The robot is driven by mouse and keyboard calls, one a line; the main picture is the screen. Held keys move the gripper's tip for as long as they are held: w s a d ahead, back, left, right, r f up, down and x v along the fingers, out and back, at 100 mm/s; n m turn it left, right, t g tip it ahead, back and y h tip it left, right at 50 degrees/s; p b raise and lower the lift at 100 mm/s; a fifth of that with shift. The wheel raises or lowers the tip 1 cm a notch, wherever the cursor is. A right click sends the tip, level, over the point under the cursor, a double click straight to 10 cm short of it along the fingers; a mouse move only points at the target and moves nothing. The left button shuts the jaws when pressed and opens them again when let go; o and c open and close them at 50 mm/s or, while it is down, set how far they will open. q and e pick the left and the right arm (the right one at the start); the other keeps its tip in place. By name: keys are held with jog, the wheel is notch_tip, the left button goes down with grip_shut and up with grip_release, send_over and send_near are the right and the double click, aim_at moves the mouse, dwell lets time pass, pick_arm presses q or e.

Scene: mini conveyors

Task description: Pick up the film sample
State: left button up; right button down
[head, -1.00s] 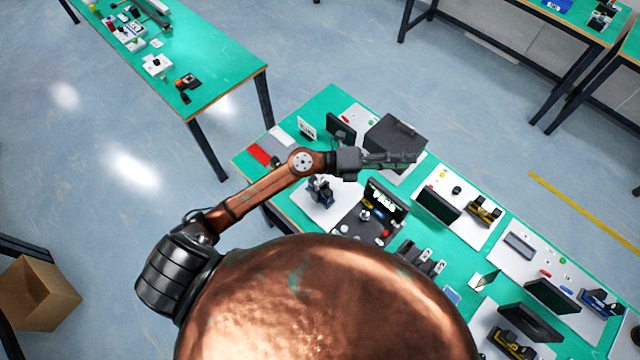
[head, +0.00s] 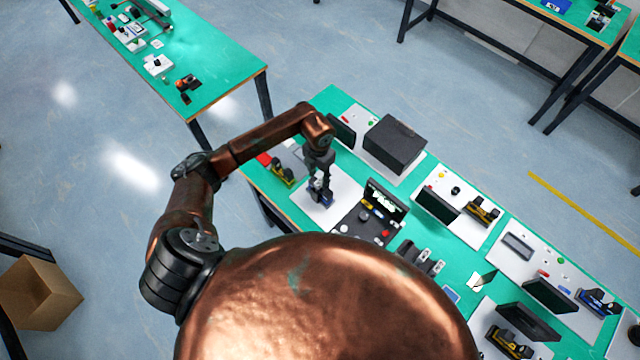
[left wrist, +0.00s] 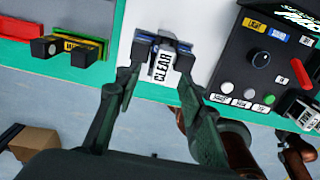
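A small white piece marked "CLEAR" (left wrist: 162,67), which looks like the film sample, stands at a blue and grey holder (left wrist: 151,42) in the left wrist view. The holder sits on a white board (left wrist: 205,22). My left gripper (left wrist: 163,62) is open, with one finger on each side of the white piece; small gaps seem to show, but contact is hard to judge. In the head view my left gripper (head: 320,190) points down at the blue holder (head: 326,201), and the sample is hidden or too small there. My right gripper is not in view.
A black control panel (left wrist: 235,72) with a knob and buttons is close on the right. A yellow holder (left wrist: 75,45) and a red block (left wrist: 15,26) are on the left. A dark box (head: 395,143) stands behind on the green table (head: 327,98).

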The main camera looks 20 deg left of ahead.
aim_at(320, 180)
pick_arm(q)
jog(key=f, duration=0.1)
jog(key=f+p, duration=0.1)
jog(key=f, duration=0.1)
jog(key=shift+w+d+f, duration=0.2)
jog(key=shift+f, duration=0.1)
jog(key=shift+f+p, duration=0.35)
jog(key=shift+f, duration=0.25)
jog(key=shift+c, duration=0.4)
grip_shut()
